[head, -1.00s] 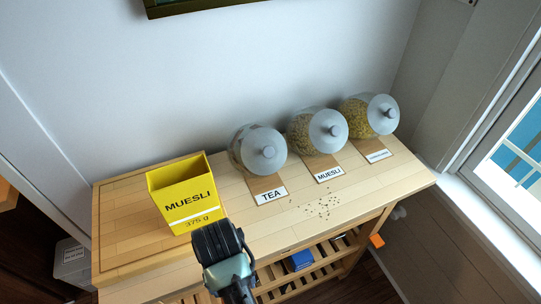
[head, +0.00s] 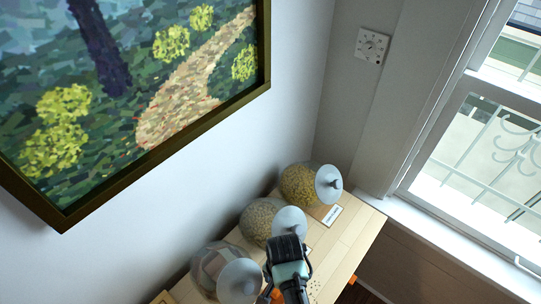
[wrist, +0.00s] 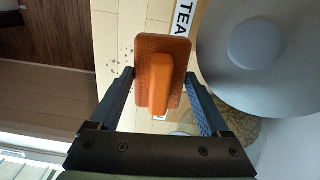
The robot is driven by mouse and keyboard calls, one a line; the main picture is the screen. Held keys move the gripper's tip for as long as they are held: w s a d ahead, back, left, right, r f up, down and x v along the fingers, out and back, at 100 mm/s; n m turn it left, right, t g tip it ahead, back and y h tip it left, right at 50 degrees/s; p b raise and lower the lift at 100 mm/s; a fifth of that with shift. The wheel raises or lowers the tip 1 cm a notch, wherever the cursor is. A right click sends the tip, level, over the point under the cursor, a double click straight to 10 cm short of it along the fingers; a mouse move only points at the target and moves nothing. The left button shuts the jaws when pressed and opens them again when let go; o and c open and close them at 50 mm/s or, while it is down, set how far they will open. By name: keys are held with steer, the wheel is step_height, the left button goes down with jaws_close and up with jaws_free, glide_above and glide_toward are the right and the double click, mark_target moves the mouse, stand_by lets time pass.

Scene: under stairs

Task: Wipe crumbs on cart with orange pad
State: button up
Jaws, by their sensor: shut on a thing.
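The orange pad (wrist: 160,75), a flat plate with a raised block handle, is between the fingers of my gripper (wrist: 160,85) in the wrist view. My gripper is shut on it. In the head view my gripper (head: 287,272) is over the front of the wooden cart (head: 345,250), by the jars, with a little of the pad's orange (head: 277,295) showing. Dark crumbs (wrist: 120,60) lie on the cart top beside the pad in the wrist view. Some crumbs (head: 315,286) show right of my gripper in the head view. I cannot tell whether the pad touches the top.
Three lidded glass jars stand along the wall: the near one (head: 215,268), the middle one (head: 262,222) and the far one (head: 300,186). Label cards lie before them; one reads TEA (wrist: 184,17). Another orange thing (head: 352,280) is at the cart's right edge. A window (head: 470,150) is right.

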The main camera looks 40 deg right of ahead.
steer(key=shift+f+b, duration=3)
steer(key=shift+b, duration=0.05)
steer(key=shift+f+b, duration=0.65)
steer(key=shift+f, duration=0.35)
steer(key=shift+s, duration=0.1)
